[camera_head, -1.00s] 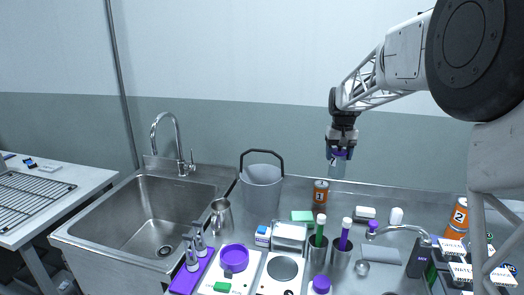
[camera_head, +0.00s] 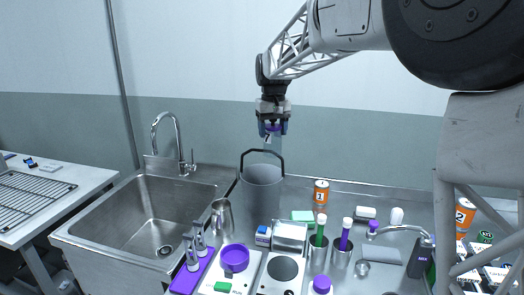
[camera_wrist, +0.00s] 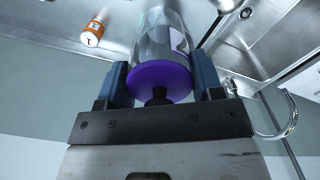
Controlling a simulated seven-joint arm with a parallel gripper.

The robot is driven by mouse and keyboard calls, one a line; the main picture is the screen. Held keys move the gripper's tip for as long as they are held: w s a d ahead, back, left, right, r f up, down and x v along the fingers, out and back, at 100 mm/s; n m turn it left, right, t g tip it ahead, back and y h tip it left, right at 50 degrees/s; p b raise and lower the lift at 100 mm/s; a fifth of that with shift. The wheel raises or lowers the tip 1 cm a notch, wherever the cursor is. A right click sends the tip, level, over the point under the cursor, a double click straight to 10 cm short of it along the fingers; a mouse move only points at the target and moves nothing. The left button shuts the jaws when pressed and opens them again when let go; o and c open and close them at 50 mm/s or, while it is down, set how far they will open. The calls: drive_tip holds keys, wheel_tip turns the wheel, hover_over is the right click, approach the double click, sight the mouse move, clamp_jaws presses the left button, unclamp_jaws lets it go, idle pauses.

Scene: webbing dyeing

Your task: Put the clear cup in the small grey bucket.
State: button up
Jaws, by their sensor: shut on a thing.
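The clear cup (camera_head: 272,146) is see-through, with a purple end piece against my gripper (camera_head: 272,127). In the wrist view the clear cup (camera_wrist: 160,38) sits between the two blue fingers of my gripper (camera_wrist: 161,76), which is shut on it. The purple disc with a dark knob faces the palm. The cup hangs above the small grey bucket (camera_head: 261,196), its lower end near the height of the bucket's raised dark handle. Whether the cup is exactly over the opening is hard to tell. The bucket's inside is hidden in the head view.
A steel sink (camera_head: 150,225) with a tap (camera_head: 178,145) lies left of the bucket. A metal pitcher (camera_head: 222,217) stands beside it. Smaller items crowd the counter's front.

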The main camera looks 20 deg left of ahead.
drive_tip(key=shift+s+a+r, duration=0.1)
drive_tip(key=shift+a, duration=0.05)
idle(0.3)
drive_tip(key=w+a, duration=0.3)
drive_tip(key=w, duration=0.4)
drive_tip(key=w+a+f, duration=0.1)
drive_tip(key=w+a, duration=0.2)
drive_tip(key=w, duration=0.4)
drive_tip(key=shift+w+a+f, duration=0.25)
drive_tip(key=shift+a, duration=0.15)
drive_tip(key=shift+f, duration=1.75)
drive_tip(key=shift+f, duration=0.1)
drive_tip(key=o, duration=1.1)
drive_tip(key=shift+o, duration=0.2)
